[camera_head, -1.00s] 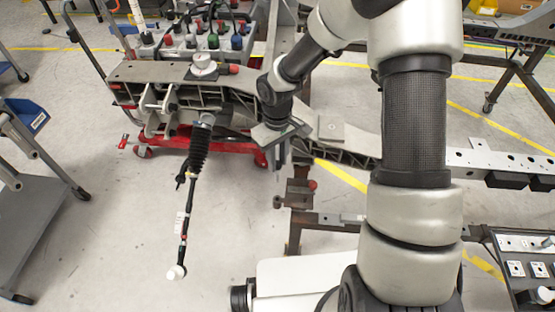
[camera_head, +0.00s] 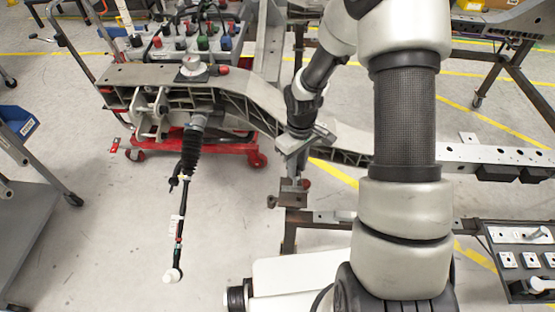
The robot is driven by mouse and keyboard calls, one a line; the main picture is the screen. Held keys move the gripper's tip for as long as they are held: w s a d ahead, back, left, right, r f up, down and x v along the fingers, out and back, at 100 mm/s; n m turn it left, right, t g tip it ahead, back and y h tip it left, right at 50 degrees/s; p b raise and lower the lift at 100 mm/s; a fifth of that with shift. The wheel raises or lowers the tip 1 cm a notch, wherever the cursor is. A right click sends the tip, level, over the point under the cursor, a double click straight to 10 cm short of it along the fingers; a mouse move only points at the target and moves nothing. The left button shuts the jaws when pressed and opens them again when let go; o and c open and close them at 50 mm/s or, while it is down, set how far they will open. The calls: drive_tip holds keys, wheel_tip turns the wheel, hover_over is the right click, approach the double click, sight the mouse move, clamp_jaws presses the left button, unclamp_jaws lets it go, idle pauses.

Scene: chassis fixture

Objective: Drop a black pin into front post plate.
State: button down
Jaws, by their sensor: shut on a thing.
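I cannot tell which part is the front post plate, or how high my gripper is above the post.
A black ribbed boot and rod (camera_head: 190,160) hang out from the rail at left. A red wheeled stand (camera_head: 200,147) is under it. A fixture panel with white blocks (camera_head: 520,262) is at lower right. A grey cart (camera_head: 30,225) stands at left, with open floor between.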

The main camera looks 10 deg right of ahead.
wheel_tip(320, 180, down, 7)
drive_tip(key=d+b, duration=0.1)
drive_tip(key=b, duration=0.3)
drive_tip(key=shift+d+r, duration=0.15)
drive_tip(key=shift+d, duration=0.2)
drive_tip(key=shift+s, duration=0.1)
idle(0.7)
drive_tip(key=shift+f+b, duration=1.4)
drive_tip(key=shift+f, duration=0.15)
drive_tip(key=shift+f+b, duration=1.25)
drive_tip(key=shift+f, duration=0.45)
drive_tip(key=c, duration=1.4)
unclamp_jaws()
drive_tip(key=shift+c, duration=0.2)
drive_tip(key=shift+d, duration=0.1)
